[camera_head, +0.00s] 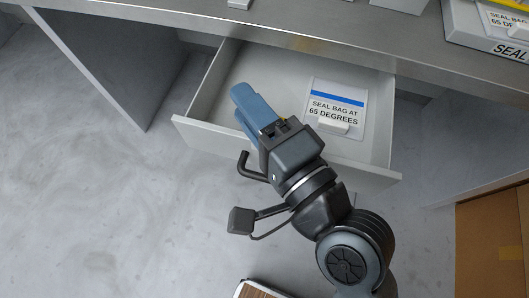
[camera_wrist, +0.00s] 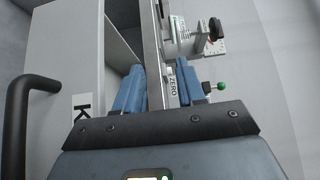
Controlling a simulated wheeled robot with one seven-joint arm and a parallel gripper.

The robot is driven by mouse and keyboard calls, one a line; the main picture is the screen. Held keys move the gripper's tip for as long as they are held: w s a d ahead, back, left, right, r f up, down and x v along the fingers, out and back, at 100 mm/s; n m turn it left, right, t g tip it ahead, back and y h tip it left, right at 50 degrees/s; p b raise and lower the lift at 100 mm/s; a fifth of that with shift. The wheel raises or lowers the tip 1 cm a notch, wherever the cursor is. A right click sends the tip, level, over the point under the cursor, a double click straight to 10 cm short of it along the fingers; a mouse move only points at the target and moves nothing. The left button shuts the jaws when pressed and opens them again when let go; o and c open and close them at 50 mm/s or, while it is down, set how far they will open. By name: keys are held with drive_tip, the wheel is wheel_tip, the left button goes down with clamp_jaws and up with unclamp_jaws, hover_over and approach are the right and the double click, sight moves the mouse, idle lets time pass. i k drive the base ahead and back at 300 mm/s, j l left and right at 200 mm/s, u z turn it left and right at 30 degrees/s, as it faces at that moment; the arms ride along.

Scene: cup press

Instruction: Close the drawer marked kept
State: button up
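The grey drawer (camera_head: 365,171) under the counter stands pulled open in the head view. Its front panel (camera_wrist: 65,65) fills the left of the wrist view, with a white label (camera_wrist: 86,104) on which only a K shows; the rest of the marking is hidden. A black bar handle (camera_wrist: 22,115) stands out from the front; a bent part of it seems to show in the head view (camera_head: 248,167) beside my wrist. My gripper (camera_head: 238,102) has its blue fingers above the drawer's left part. In the wrist view its fingers (camera_wrist: 160,78) are apart, with nothing held between them.
A card reading "SEAL BAG AT 65 DEGREES" (camera_head: 337,105) lies in the drawer. The steel counter (camera_head: 345,48) overhangs behind. A grey side panel (camera_head: 105,65) stands left and a brown box (camera_head: 490,240) right. The floor at left (camera_head: 85,200) is clear.

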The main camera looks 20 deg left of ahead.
sight(282, 76)
drive_tip(key=u, duration=0.7)
